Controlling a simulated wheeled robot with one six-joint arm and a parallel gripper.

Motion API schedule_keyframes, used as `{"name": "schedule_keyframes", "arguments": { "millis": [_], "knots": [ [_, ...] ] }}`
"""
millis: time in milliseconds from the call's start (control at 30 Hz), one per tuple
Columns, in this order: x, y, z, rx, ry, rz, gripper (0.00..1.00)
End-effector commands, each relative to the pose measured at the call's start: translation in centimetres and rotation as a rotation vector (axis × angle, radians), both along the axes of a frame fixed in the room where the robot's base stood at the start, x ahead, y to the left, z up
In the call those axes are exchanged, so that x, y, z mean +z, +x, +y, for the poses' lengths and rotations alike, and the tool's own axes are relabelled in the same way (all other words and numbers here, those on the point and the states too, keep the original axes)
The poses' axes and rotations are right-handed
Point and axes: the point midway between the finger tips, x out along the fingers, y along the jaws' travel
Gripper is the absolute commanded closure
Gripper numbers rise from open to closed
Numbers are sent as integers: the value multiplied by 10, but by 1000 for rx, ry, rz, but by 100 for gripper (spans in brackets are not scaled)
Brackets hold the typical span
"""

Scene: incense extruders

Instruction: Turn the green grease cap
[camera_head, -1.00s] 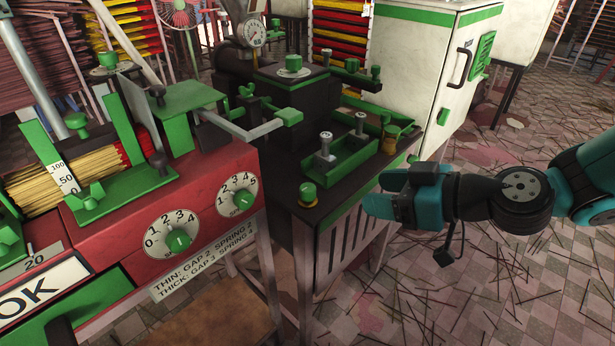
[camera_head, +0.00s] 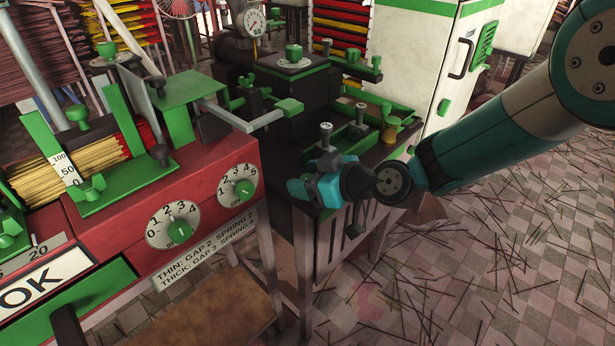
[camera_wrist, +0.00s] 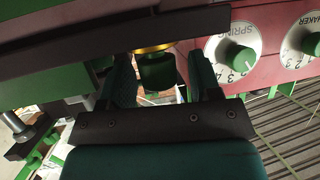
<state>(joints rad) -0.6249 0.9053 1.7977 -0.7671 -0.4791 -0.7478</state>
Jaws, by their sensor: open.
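The green grease cap (camera_wrist: 156,72) sits on a brass ring (camera_wrist: 153,49) at the edge of the dark table. In the wrist view, which is upside down, it shows between the two open fingers of my gripper (camera_wrist: 163,80). The left finger looks close beside the cap, and a gap shows on the right side. Whether the fingers touch it or are level with it I cannot tell. In the head view my teal gripper (camera_head: 300,188) is at the table's near corner and hides the cap.
The red machine with its SPRING dial (camera_head: 238,185) stands left of the table (camera_head: 318,245). A green tray with upright knobs (camera_head: 345,142) and a brass-based green fitting (camera_head: 391,130) are just behind my gripper. The floor to the right is open, strewn with thin sticks.

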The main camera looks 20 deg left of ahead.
Motion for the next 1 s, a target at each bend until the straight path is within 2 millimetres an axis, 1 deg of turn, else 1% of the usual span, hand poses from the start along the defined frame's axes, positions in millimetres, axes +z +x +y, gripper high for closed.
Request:
{"name": "schedule_keyframes", "arguments": {
  "millis": [133, 167, 200, 367, 567, 733, 867, 1000],
  "knots": [
    [0, 0, 0, 0, 0, 0, 43],
    [0, 0, 0, 0, 0, 0, 45],
    [0, 0, 0, 0, 0, 0, 54],
    [0, 0, 0, 0, 0, 0, 91],
    [1, -1, 0, -4, -1, 1, 92],
    [2, -2, 0, -43, -1, 1, 92],
    [3, -2, 0, -108, -1, 1, 92],
    [5, -3, 1, -210, 0, -2, 92]
  ]
}}
